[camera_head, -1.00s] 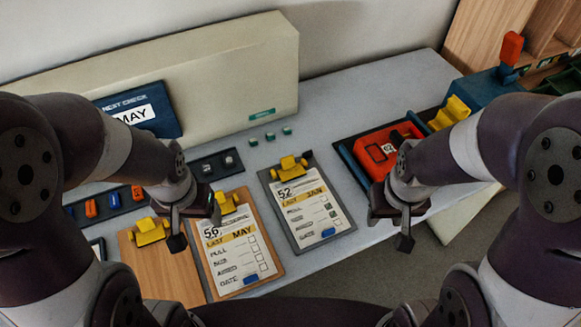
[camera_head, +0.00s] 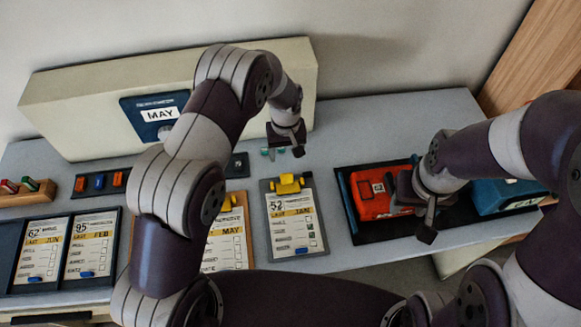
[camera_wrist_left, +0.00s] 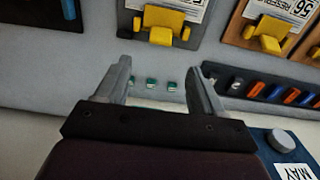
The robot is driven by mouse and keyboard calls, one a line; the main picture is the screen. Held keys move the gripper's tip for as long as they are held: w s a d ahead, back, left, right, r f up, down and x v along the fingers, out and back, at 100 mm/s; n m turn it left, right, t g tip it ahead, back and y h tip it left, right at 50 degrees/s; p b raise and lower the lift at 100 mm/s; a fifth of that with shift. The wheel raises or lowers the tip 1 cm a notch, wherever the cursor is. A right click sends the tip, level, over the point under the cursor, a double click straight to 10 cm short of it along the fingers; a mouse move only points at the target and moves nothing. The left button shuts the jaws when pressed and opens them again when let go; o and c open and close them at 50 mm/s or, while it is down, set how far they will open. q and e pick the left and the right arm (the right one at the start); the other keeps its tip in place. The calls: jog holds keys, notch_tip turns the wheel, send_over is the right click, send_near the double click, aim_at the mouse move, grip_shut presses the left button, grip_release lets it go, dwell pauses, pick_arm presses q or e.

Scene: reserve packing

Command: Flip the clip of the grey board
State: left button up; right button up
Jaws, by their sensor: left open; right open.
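The grey board (camera_head: 268,228) lies on the table and holds a card reading 52 and JAN. Its yellow clip (camera_head: 287,184) is at its far edge. The clip also shows in the left wrist view (camera_wrist_left: 162,27), ahead of the fingers. My left gripper (camera_head: 286,142) is above the table beyond the clip, apart from it. In the left wrist view its fingers (camera_wrist_left: 164,80) are open and empty, with small green pieces (camera_wrist_left: 152,83) seen between them. My right gripper (camera_head: 424,222) is open at the right, near the red case (camera_head: 372,194), apart from the grey board.
A brown board (camera_head: 240,228) with a yellow clip lies left of the grey board, partly hidden by my left arm. A long cream box (camera_head: 80,105) with a MAY sign stands behind. More boards (camera_head: 45,248) lie at left.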

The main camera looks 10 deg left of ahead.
pick_arm(q)
jog(key=p, duration=0.1)
send_over(286, 174)
jog(key=f, duration=0.4)
jog(key=shift+a+f, duration=0.15)
jog(key=shift+a, duration=0.1)
jog(key=f, duration=0.1)
jog(key=f+p, duration=0.1)
jog(key=f, duration=0.1)
jog(key=d+f, duration=0.1)
jog(key=f, duration=0.1)
jog(key=shift+w, duration=0.2)
jog(key=shift+a+f+p, duration=0.1)
jog(key=shift+f+p, duration=0.2)
jog(key=shift+f, duration=0.15)
jog(key=shift+s+a+f, duration=0.15)
jog(key=shift+a+f, duration=0.05)
jog(key=shift+d, duration=0.1)
